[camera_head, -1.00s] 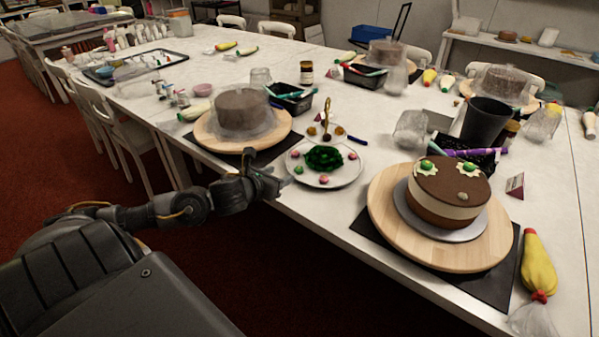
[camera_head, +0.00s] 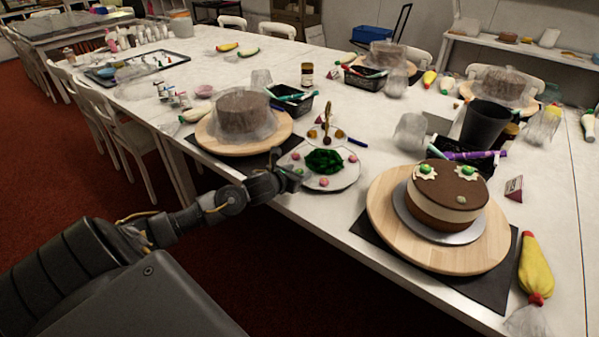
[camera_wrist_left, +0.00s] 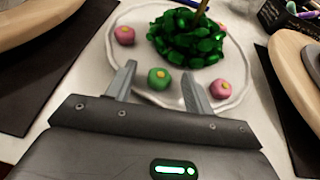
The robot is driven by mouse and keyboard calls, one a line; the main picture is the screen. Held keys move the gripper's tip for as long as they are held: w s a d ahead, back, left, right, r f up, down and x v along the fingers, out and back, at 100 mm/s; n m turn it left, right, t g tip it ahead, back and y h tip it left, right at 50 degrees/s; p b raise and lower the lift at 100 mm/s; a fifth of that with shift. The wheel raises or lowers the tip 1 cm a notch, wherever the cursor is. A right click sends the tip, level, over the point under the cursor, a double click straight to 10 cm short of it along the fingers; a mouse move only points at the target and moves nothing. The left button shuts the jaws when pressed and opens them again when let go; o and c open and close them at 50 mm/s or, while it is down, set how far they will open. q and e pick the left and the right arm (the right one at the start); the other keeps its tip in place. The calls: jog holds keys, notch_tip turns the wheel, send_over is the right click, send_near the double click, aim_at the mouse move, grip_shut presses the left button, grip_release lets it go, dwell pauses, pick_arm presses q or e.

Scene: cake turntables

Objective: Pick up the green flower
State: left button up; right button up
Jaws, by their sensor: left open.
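The green flower (camera_wrist_left: 159,79) is a small round piece with a yellow centre, on the near part of a white plate (camera_wrist_left: 240,42). In the head view it is mostly hidden by my left gripper (camera_head: 293,174) at the plate's near left edge. In the left wrist view, my left gripper (camera_wrist_left: 158,73) is open, with its fingertips on either side of the green flower and no visible grip on it. Pink flowers sit to the left (camera_wrist_left: 124,36) and right (camera_wrist_left: 220,88) of it. A dark green leafy mound (camera_wrist_left: 187,38) stands behind it. My right gripper is not in view.
A covered cake on a wooden turntable (camera_head: 209,141) stands left of the plate. A decorated brown and cream cake (camera_head: 447,204) on another turntable (camera_head: 383,218) stands right. A small stand with a gold stem (camera_head: 327,118) is behind the plate.

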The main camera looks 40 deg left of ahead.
pick_arm(q)
jog(key=c, duration=1)
jog(key=shift+w+r, duration=0.1)
jog(key=shift+r, duration=0.45)
notch_tip(320, 180, up, 2)
jog(key=shift+r, duration=0.25)
jog(key=s+d+r, duration=0.4)
jog(key=s+d, duration=0.1)
jog(key=s+d+r+p, duration=0.1)
jog(key=s+d+r, duration=0.3)
jog(key=d+r, duration=0.1)
jog(key=shift+s+r, duration=0.2)
jog(key=shift+s, duration=0.15)
